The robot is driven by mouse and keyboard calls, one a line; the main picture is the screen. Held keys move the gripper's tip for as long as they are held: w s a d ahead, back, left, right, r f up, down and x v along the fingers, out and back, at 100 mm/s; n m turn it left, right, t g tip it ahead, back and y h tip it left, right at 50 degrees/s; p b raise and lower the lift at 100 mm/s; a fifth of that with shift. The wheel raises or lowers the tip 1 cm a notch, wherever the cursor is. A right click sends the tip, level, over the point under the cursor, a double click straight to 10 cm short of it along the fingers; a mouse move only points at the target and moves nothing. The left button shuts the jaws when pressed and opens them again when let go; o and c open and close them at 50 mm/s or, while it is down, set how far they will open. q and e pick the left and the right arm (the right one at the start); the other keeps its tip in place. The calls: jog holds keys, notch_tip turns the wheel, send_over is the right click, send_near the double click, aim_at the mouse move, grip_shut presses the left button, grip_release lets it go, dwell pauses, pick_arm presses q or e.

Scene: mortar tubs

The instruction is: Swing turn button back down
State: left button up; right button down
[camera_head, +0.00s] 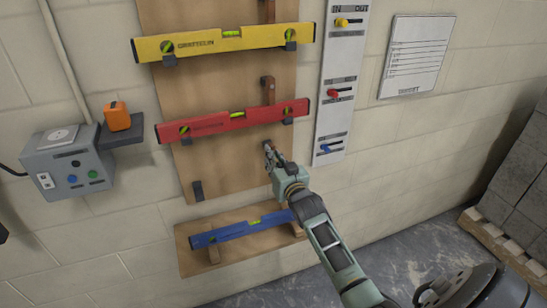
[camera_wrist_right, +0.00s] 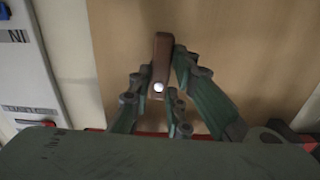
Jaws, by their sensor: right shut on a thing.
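My right gripper (camera_head: 270,150) is at the wooden board (camera_head: 225,172), below the red level (camera_head: 232,121). In the right wrist view, the gripper (camera_wrist_right: 160,75) has its fingers on both sides of a brown wooden turn button (camera_wrist_right: 161,48) and is shut on it. A pale round screw head shows on the button. This view is turned upside down, and the button's longer part runs away from the red level, close to upright. In the head view the gripper mostly hides this button. My left gripper is not in view.
The yellow level (camera_head: 225,42) hangs on the upper board. A panel with coloured levers (camera_head: 335,70) and a paper sheet (camera_head: 415,55) are on the wall to the right. A control box (camera_head: 70,160) and orange item (camera_head: 117,116) are at the left.

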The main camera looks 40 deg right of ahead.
jog(key=shift+f+n, duration=0.15)
jog(key=shift+n, duration=0.25)
jog(key=c, duration=1.6)
grip_release()
jog(key=shift+c, duration=0.2)
jog(key=shift+s, duration=0.1)
jog(key=v, duration=1.1)
jog(key=shift+s, duration=0.4)
